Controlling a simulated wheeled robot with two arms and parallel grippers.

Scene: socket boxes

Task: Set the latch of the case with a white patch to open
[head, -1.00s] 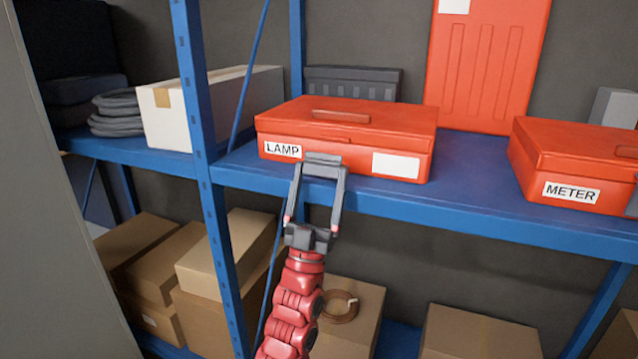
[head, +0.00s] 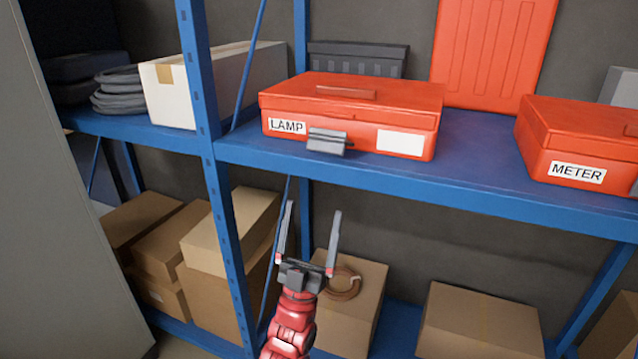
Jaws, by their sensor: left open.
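The case with a white patch (head: 350,101) is a red case marked LAMP on the blue shelf. Its blank white patch (head: 400,143) is on the right of its front. Its lid is down. The grey latch (head: 328,141) is on the front between the LAMP label and the patch, and its plate sticks out low from the front face. My left gripper (head: 312,210) is open and empty, pointing up, below the shelf's front edge and apart from the latch. My right gripper is not in view.
The blue shelf edge (head: 480,194) runs between my gripper and the case. A red METER case (head: 580,135) stands to the right, and a blue post (head: 203,80) to the left. Cardboard boxes (head: 480,318) and a brown coil (head: 343,284) are below.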

